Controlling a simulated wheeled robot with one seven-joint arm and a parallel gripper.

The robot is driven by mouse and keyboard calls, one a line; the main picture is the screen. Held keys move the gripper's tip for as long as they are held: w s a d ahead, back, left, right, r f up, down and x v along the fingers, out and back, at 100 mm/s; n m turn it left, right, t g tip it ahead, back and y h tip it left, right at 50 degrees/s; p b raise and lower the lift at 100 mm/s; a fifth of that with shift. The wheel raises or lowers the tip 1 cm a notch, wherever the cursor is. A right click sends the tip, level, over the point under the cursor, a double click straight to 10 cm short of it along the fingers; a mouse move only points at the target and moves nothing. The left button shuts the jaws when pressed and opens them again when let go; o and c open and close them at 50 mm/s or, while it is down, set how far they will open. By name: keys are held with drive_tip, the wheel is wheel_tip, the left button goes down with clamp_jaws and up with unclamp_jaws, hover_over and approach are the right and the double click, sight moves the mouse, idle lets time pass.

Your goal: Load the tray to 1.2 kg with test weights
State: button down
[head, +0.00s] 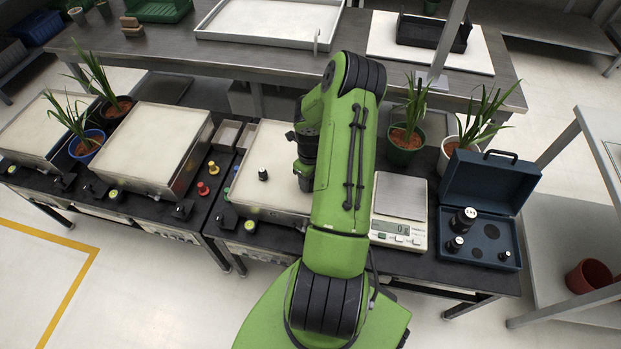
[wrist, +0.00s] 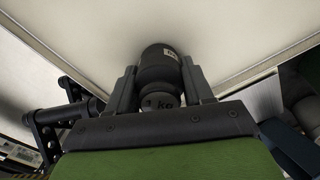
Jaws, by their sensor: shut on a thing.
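In the head view my arm hides the held weight. A white-topped tray (head: 240,190) lies partly behind my arm, with a small black weight (head: 263,174) standing on it. The open blue case (head: 500,180) at the right holds a large black weight (head: 465,218) and smaller ones (head: 455,243).
A bench scale (head: 400,195) between my arm and the case reads 0 g. Two similar trays (head: 150,145) stand to the left. Potted plants (head: 405,140) stand behind the scale and case. Red and yellow knobs (head: 203,188) sit left of the tray. A raised table (head: 180,60) runs along the back.

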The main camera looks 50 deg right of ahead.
drive_tip(key=shift+f, duration=0.15)
drive_tip(key=shift+c, duration=2.2)
unclamp_jaws()
wheel_tip(320, 180, up, 13)
drive_tip(key=p, duration=0.3)
drive_tip(key=shift+f, duration=0.2)
drive_tip(key=w+a+r+n+t+h, duration=0.2)
drive_tip(key=w+a+r+n, duration=0.1)
drive_tip(key=a+r+n, duration=1.45)
drive_tip(key=s+a+r+n+t+y, duration=0.1)
drive_tip(key=s+a+r+n, duration=0.3)
drive_tip(key=n, duration=0.5)
drive_tip(key=s+a+r+n+t+y, duration=0.1)
drive_tip(key=s+a+r+n+t, duration=0.1)
drive_tip(key=s+a+n, duration=0.6)
drive_tip(key=shift+a+r+n+t, duration=0.3)
drive_tip(key=shift+a+r+n, duration=0.35)
drive_tip(key=shift+r+n, duration=0.4)
